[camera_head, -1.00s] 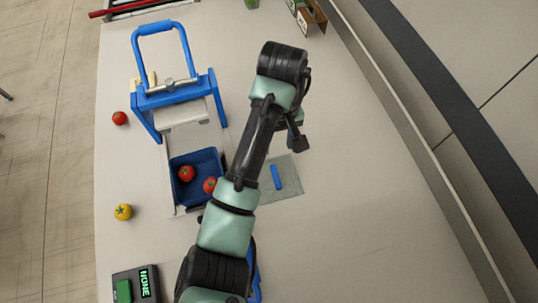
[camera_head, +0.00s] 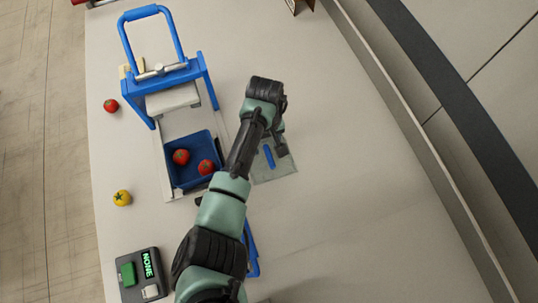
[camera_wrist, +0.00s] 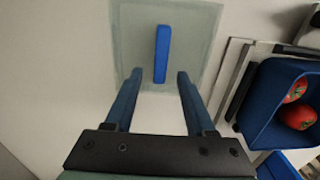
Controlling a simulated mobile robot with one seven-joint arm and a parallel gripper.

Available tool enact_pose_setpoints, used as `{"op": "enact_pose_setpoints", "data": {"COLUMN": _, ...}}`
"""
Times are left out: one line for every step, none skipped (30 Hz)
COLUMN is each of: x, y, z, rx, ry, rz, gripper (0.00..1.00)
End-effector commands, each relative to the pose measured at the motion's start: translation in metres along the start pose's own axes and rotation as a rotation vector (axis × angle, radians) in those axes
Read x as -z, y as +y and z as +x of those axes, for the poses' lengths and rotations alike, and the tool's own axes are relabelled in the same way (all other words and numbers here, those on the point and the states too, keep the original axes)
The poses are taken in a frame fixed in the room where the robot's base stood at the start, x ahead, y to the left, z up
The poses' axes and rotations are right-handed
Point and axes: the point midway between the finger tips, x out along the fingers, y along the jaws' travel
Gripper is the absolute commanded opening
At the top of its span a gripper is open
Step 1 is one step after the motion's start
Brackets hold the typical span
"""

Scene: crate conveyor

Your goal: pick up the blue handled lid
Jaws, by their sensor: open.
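The lid (camera_head: 285,169) is a flat, translucent grey-green plate lying on the table, right of the blue crate. Its blue bar handle (camera_head: 268,156) stands out in the middle; my arm hides part of the plate in the head view. In the wrist view, the lid (camera_wrist: 195,45) lies ahead, with its handle (camera_wrist: 162,55) upright in the picture. My gripper (camera_wrist: 158,76) is open and empty. Its two fingers sit either side of the handle's near end in the picture, apart from it. The height left between fingers and lid is unclear.
The blue crate (camera_head: 212,136) holds two tomatoes, on a track beside the lid. A blue-framed press (camera_head: 180,75) stands behind it. A red tomato (camera_head: 111,105) and a yellow one (camera_head: 122,198) lie at left. The right side is clear.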

Motion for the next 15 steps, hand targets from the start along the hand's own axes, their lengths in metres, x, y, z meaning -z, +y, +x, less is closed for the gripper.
{"op": "enact_pose_setpoints", "data": {"x": 0.0002, "y": 0.0001, "z": 0.0019, "rx": 0.000, "ry": 0.001, "rz": 0.001, "gripper": 0.55}}
{"op": "enact_pose_setpoints", "data": {"x": 0.0003, "y": 0.0002, "z": 0.0026, "rx": 0.000, "ry": 0.001, "rz": 0.001, "gripper": 0.55}}
{"op": "enact_pose_setpoints", "data": {"x": 0.0003, "y": 0.0002, "z": 0.0030, "rx": 0.000, "ry": 0.002, "rz": 0.000, "gripper": 0.55}}
{"op": "enact_pose_setpoints", "data": {"x": 0.0003, "y": 0.0003, "z": 0.0031, "rx": 0.000, "ry": 0.002, "rz": 0.001, "gripper": 0.55}}
{"op": "enact_pose_setpoints", "data": {"x": 0.0003, "y": 0.0003, "z": 0.0030, "rx": 0.000, "ry": 0.002, "rz": 0.001, "gripper": 0.55}}
{"op": "enact_pose_setpoints", "data": {"x": 0.0003, "y": 0.0003, "z": 0.0029, "rx": 0.000, "ry": 0.002, "rz": 0.001, "gripper": 0.55}}
{"op": "enact_pose_setpoints", "data": {"x": 0.0003, "y": 0.0003, "z": 0.0029, "rx": 0.000, "ry": 0.002, "rz": 0.001, "gripper": 0.55}}
{"op": "enact_pose_setpoints", "data": {"x": 0.0003, "y": 0.0004, "z": 0.0028, "rx": 0.000, "ry": 0.002, "rz": 0.001, "gripper": 0.55}}
{"op": "enact_pose_setpoints", "data": {"x": 0.0003, "y": 0.0004, "z": 0.0028, "rx": 0.000, "ry": 0.002, "rz": 0.001, "gripper": 0.48}}
{"op": "enact_pose_setpoints", "data": {"x": 0.0003, "y": 0.0003, "z": 0.0027, "rx": 0.000, "ry": 0.002, "rz": 0.000, "gripper": 0.42}}
{"op": "enact_pose_setpoints", "data": {"x": 0.0003, "y": 0.0004, "z": 0.0027, "rx": 0.000, "ry": 0.002, "rz": 0.000, "gripper": 0.37}}
{"op": "enact_pose_setpoints", "data": {"x": 0.0003, "y": 0.0004, "z": 0.0026, "rx": 0.000, "ry": 0.002, "rz": 0.000, "gripper": 0.30}}
{"op": "enact_pose_setpoints", "data": {"x": 0.0003, "y": 0.0004, "z": 0.0026, "rx": 0.000, "ry": 0.002, "rz": 0.000, "gripper": 0.24}}
{"op": "enact_pose_setpoints", "data": {"x": 0.0003, "y": 0.0004, "z": 0.0026, "rx": 0.000, "ry": 0.002, "rz": 0.000, "gripper": 0.19}}
{"op": "enact_pose_setpoints", "data": {"x": 0.0003, "y": 0.0004, "z": 0.0026, "rx": 0.000, "ry": 0.002, "rz": 0.000, "gripper": 0.12}}
